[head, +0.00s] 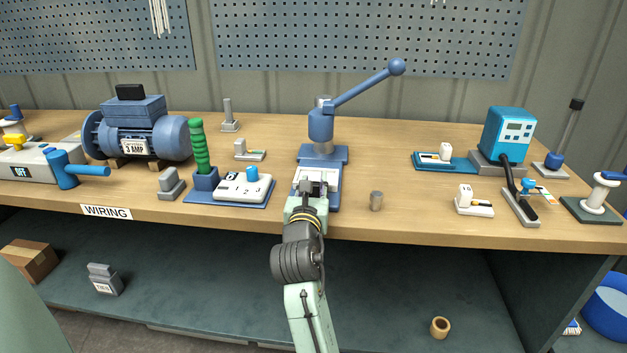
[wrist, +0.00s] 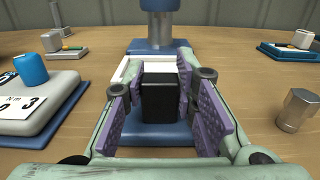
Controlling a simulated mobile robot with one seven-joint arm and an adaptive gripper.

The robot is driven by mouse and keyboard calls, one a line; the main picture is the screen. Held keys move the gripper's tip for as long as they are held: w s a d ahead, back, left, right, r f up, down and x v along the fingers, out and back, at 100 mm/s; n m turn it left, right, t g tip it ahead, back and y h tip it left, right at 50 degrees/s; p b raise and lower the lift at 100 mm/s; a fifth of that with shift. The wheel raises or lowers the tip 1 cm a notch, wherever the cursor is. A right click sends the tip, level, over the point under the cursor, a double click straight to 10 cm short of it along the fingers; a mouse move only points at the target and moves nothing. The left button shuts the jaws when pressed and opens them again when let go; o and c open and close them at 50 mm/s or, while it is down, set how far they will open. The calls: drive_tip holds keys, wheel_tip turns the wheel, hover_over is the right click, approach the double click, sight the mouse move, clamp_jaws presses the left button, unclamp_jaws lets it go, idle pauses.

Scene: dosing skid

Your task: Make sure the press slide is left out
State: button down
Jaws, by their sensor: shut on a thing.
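The blue press (head: 322,125) stands at the middle of the bench, its lever raised to the right. Its white slide (head: 328,176) lies on the blue base in front of the column; it also shows in the wrist view (wrist: 126,70). A dark block-shaped grip (wrist: 160,98) stands at the slide's near end. My gripper (head: 312,190) is at the press front, shut on this grip, with a purple pad on each side in the wrist view (wrist: 168,105). My gripper hides part of the slide, and I cannot tell how far out it is.
A small metal cylinder (head: 376,201) stands just right of the press base. A blue-based unit with a green handle (head: 200,150) is close on the left. A motor (head: 135,130) is farther left, and a teal meter (head: 507,132) is at the right. The bench edge is below my gripper.

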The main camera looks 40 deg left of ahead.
drive_tip(key=c, duration=1.3)
unclamp_jaws()
drive_tip(key=shift+s+d, duration=0.1)
drive_tip(key=shift+s, duration=0.05)
drive_tip(key=shift+s, duration=0.1)
drive_tip(key=v, duration=1.2)
